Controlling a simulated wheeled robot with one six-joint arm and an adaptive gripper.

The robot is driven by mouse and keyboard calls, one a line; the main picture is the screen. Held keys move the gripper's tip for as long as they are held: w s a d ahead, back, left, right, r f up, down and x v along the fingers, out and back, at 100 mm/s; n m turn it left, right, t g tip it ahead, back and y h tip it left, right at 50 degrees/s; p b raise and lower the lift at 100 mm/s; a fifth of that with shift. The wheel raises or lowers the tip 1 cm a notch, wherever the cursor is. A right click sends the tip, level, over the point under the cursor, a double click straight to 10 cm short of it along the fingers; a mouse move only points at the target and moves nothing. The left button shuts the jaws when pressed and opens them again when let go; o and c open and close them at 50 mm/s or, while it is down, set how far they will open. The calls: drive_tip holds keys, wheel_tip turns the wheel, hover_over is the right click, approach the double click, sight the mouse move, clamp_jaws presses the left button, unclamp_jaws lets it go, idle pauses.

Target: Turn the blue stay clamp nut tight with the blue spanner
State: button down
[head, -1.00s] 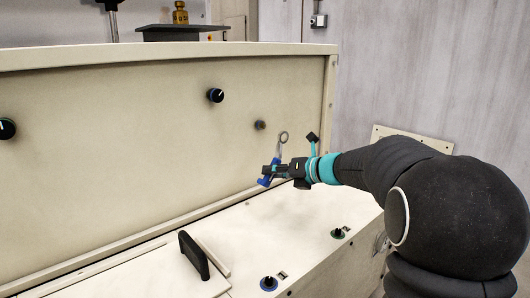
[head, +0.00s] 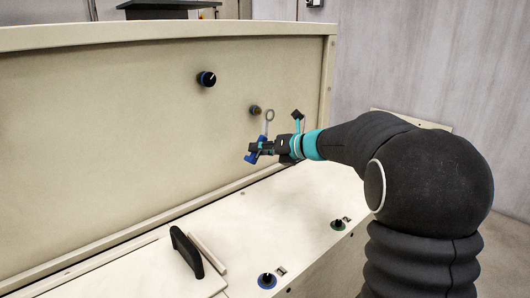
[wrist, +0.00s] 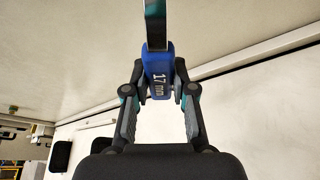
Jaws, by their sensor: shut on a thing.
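My gripper (head: 257,148) is shut on the blue spanner (head: 263,139), holding it in the air before the cream back panel. The spanner's grey ring end (head: 270,115) points up. The wrist view shows its blue grip, marked "17 mm" (wrist: 158,72), between my fingertips, with the metal shank (wrist: 156,25) running out of the top of the picture. A blue-ringed fitting (head: 267,281) with a dark centre stands on the lower cream deck, below my gripper in the head view, apart from the spanner. It looks like the blue stay clamp nut.
A green-ringed fitting (head: 338,225) stands farther right on the deck. A black handle (head: 186,252) rises from the deck at left. The back panel (head: 110,130) carries a black knob with a blue ring (head: 207,79) and a small brownish knob (head: 255,110) near the spanner's ring.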

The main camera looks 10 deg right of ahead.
drive_tip(key=w+d+n+t+h+b, duration=0.4)
drive_tip(key=w+d+n+h+b, duration=0.1)
drive_tip(key=w+d+n+b, duration=0.3)
drive_tip(key=d+n+b, duration=0.1)
drive_tip(key=n+b, duration=0.1)
drive_tip(key=b, duration=0.1)
drive_tip(key=shift+h, duration=0.4)
idle(0.5)
drive_tip(key=shift+w+a+p, duration=0.35)
drive_tip(key=shift+w+p, duration=0.1)
drive_tip(key=shift+w, duration=0.15)
drive_tip(key=shift+w+a+p, duration=0.35)
drive_tip(key=shift+w+p, duration=0.05)
drive_tip(key=shift+w, duration=0.15)
idle(1.7)
drive_tip(key=shift+r, duration=0.1)
idle(0.5)
